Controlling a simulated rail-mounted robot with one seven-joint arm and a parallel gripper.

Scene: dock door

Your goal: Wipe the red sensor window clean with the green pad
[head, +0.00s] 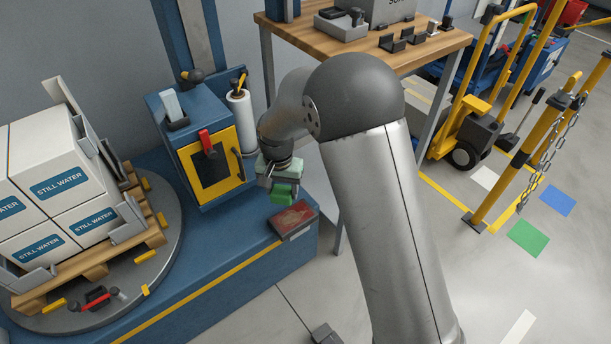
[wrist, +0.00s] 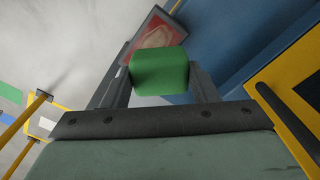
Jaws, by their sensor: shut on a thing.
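My gripper (head: 283,183) is shut on the green pad (head: 284,194). In the wrist view the green pad (wrist: 159,72) sits between the two dark fingers. The red sensor window (head: 292,217) is the tilted top face of a small box on the blue machine base, just below and right of the pad in the head view. A paler smear shows on the window (wrist: 157,33) in the wrist view, beyond the pad. The pad hides part of the window there. The pad looks apart from the window in the head view.
A blue cabinet with a yellow-framed door (head: 211,165) stands left of my gripper, beside a white film roll (head: 241,118). A pallet of water boxes (head: 62,185) is on the turntable at left. A wooden workbench (head: 420,50) stands behind my arm.

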